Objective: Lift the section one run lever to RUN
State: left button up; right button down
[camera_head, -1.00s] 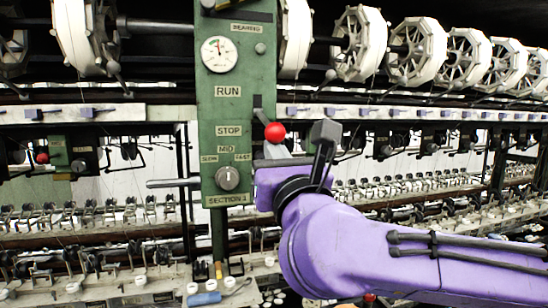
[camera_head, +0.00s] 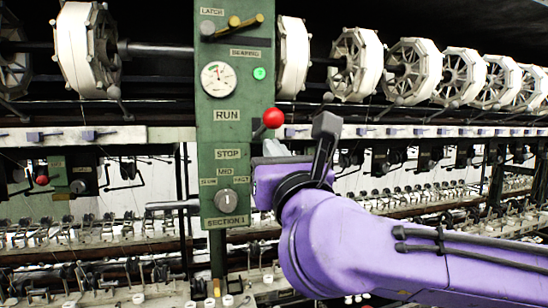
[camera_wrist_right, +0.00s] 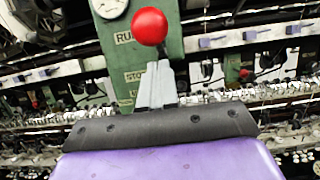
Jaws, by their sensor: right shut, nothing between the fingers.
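The section one run lever ends in a red ball knob (camera_head: 273,117), level with the RUN label (camera_head: 227,115) on the green control panel (camera_head: 205,130). A green lamp (camera_head: 260,73) is lit beside the gauge. My right gripper (camera_head: 273,147) is just below the knob, its closed fingers pointing up. In the right wrist view the red knob (camera_wrist_right: 150,26) sits right above the closed grey fingertips (camera_wrist_right: 157,70). Contact between them cannot be told for certain. My left gripper is not in view.
The panel also carries a gauge (camera_head: 219,79), a speed dial (camera_head: 227,200) and a bar sticking out left (camera_head: 172,206). White reels (camera_head: 355,55) line the top. Another red knob (camera_head: 42,181) is at the left. Threads and fittings fill the lower area.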

jog(key=f+b+v, duration=0.1)
jog(key=b+v, duration=1.1)
jog(key=v, duration=0.4)
jog(key=shift+f, duration=0.1)
